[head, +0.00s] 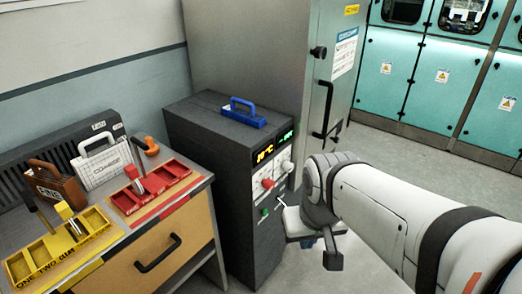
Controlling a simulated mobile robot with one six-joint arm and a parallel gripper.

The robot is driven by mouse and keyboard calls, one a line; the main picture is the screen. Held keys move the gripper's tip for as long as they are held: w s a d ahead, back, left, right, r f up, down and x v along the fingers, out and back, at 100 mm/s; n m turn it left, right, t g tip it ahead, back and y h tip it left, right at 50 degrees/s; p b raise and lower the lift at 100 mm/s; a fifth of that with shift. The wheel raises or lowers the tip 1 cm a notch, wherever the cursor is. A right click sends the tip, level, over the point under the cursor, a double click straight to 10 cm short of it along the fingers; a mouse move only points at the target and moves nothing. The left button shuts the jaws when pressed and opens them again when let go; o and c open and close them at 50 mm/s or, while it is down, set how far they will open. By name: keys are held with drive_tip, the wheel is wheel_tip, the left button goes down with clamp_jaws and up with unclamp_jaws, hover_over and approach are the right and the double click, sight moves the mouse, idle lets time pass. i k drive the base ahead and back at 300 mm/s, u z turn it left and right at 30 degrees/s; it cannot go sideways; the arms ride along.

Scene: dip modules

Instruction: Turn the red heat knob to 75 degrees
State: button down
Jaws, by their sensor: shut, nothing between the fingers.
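The dark control cabinet (237,222) stands in the middle of the head view with a panel on its upper front. The red heat knob (267,184) sits on a pale dial on this panel, below an orange display (265,154) marked °C. The display's digits are too small to read surely, and so is the knob's angle. My gripper (282,206) is just right of and below the red knob, close to the panel. It is shut and empty, and appears apart from the knob. Its fingertips are small and partly hard to make out.
A blue-handled module (243,113) lies on the cabinet top. A green display (286,136) and a green button (264,211) are on the panel. A wooden bench with a yellow tray (58,246) and a red tray (152,194) stands left. A tall grey cabinet (247,52) stands behind.

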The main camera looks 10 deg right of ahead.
sight(269, 184)
drive_tip(key=z, duration=0.05)
drive_tip(key=i, duration=1)
drive_tip(key=z, duration=0.3)
drive_tip(key=k, duration=1.35)
drive_tip(key=u, duration=0.45)
drive_tip(key=i, duration=1)
drive_tip(key=u, duration=0.1)
